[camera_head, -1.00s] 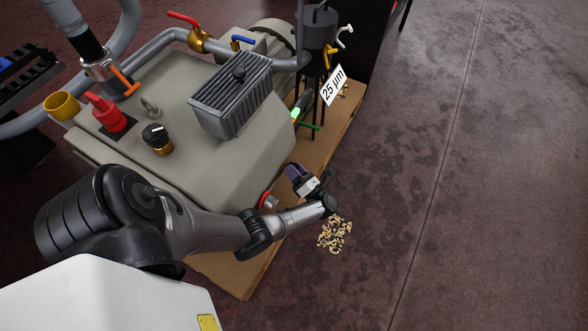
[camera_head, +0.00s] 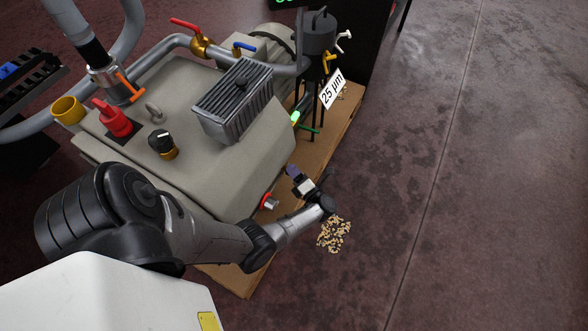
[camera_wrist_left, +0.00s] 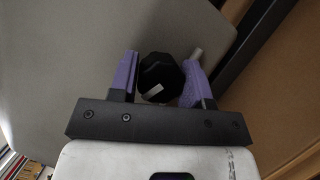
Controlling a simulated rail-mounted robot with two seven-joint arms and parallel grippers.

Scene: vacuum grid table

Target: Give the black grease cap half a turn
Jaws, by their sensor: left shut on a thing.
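The black grease cap (camera_wrist_left: 160,76) shows in the left wrist view as a dark, many-sided knob with a white mark on its face. It sits between the two purple fingers of my left gripper (camera_wrist_left: 163,78), which is shut on it. In the head view my left gripper (camera_head: 294,174) is low at the right-hand side of the grey pump (camera_head: 225,170), near its front corner. There the cap cannot be made out behind the fingers. My right gripper is not in view.
A red-ringed fitting (camera_head: 269,201) is on the pump side close to my left gripper. A thin light pin (camera_wrist_left: 196,54) shows beside the right finger. A black-and-brass knob (camera_head: 161,143) stands on top. Scattered pellets (camera_head: 334,235) lie on the floor, which is open at right.

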